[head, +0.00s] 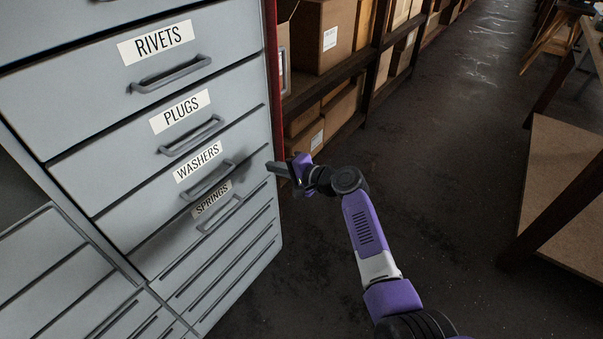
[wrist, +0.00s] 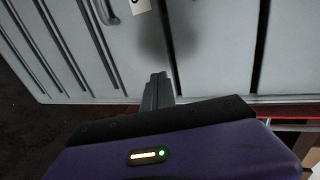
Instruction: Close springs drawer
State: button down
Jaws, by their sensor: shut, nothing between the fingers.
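The springs drawer (head: 234,193) is in the grey cabinet, below the washers drawer (head: 245,141). Its label (head: 212,200) and handle (head: 220,213) look shaded. Its front looks flush or nearly flush with the cabinet; I see no clear gap. My gripper (head: 275,168) is shut and empty at the cabinet's right edge, pointing left at the drawer fronts. In the wrist view my shut fingers (wrist: 158,88) point at a grey front and cast a soft shadow on it. A handle (wrist: 105,11) and a cut-off label (wrist: 140,5) show there. Contact cannot be told.
The rivets drawer (head: 150,71) and plugs drawer (head: 160,133) are above. A shelf with cardboard boxes (head: 326,33) stands behind the cabinet, right of a red post (head: 271,55). A wooden table (head: 565,205) is at the right. The dark floor (head: 450,140) between is clear.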

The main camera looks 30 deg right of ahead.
jog(key=p+v, duration=0.1)
jog(key=v, duration=0.7)
jog(key=shift+s+d, duration=0.15)
jog(key=shift+s, duration=0.15)
jog(key=d+r+n+t+h, duration=0.1)
jog(key=d+r+t+h, duration=0.1)
jog(key=d+r+h, duration=0.3)
jog(key=s+d+f+n+t+h+p, duration=0.1)
jog(key=s+d+f+n+h+p, duration=0.15)
jog(key=s, duration=0.75)
jog(key=s+a+r+n+p, duration=0.2)
jog(key=s+a+r+n, duration=0.1)
jog(key=s, duration=1)
jog(key=s+a+r+n+p, duration=0.2)
jog(key=s+a+r, duration=0.4)
jog(key=s, duration=0.7)
jog(key=s+a+r+n+g+p, duration=0.1)
jog(key=s+a+r+n, duration=0.3)
jog(key=s, duration=0.8)
jog(key=shift+s+a+r+y+p, duration=0.2)
jog(key=shift+s+y+p, duration=0.25)
jog(key=shift+p, duration=0.15)
